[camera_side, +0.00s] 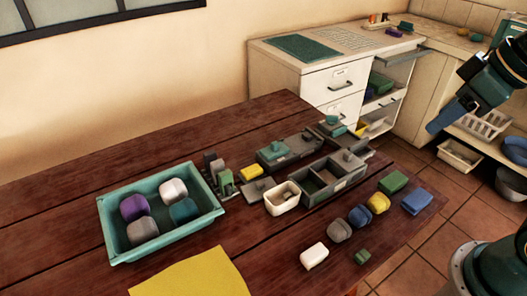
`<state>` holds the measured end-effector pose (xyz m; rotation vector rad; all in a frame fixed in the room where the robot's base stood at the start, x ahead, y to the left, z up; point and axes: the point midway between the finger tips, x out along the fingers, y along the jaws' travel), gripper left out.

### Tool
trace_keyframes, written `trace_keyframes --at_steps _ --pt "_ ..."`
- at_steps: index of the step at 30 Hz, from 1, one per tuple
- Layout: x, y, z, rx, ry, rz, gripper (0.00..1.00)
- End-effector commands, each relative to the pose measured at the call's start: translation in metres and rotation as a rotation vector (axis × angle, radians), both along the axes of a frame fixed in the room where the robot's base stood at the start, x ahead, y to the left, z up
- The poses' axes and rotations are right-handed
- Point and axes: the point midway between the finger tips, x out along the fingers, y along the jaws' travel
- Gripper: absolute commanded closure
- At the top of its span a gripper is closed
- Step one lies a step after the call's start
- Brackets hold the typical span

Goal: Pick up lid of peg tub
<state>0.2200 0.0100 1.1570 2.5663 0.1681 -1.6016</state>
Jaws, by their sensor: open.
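A small open white tub (283,198) stands on the table, and it may be the peg tub. A flat grey lid with a small knob (258,189) lies just left of it, apparently on the table. Another grey knobbed piece (348,160) sits at the far end of a grey divided box (330,180). I cannot tell for sure which piece is the peg tub's lid. My gripper (438,121) is at the upper right, open and off to the right of the table, well away from both pieces. Its fingers are small and seen at an angle.
A teal tray (108,220) with several rounded blocks stands at left. A yellow sheet (190,278) lies at the front. Loose blocks, including a green one (393,182), are spread along the right side. A white cabinet (320,85) stands behind. The table's left rear is clear.

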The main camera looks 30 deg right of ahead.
Motion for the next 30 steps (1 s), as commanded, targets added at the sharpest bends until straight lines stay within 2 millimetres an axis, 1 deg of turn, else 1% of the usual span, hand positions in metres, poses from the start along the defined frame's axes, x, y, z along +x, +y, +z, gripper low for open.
trace_keyframes --at_steps 1,8,14,23,30 --pt "0.011 0.002 0.001 -0.006 0.011 0.031 0.55" --pt "0.058 0.013 0.003 -0.037 0.046 0.196 0.55" --pt "0.101 0.023 -0.003 -0.056 0.07 0.339 0.55" --pt "0.164 0.038 -0.026 -0.072 0.097 0.554 0.55" --pt "0.212 0.05 -0.057 -0.074 0.11 0.724 0.55"
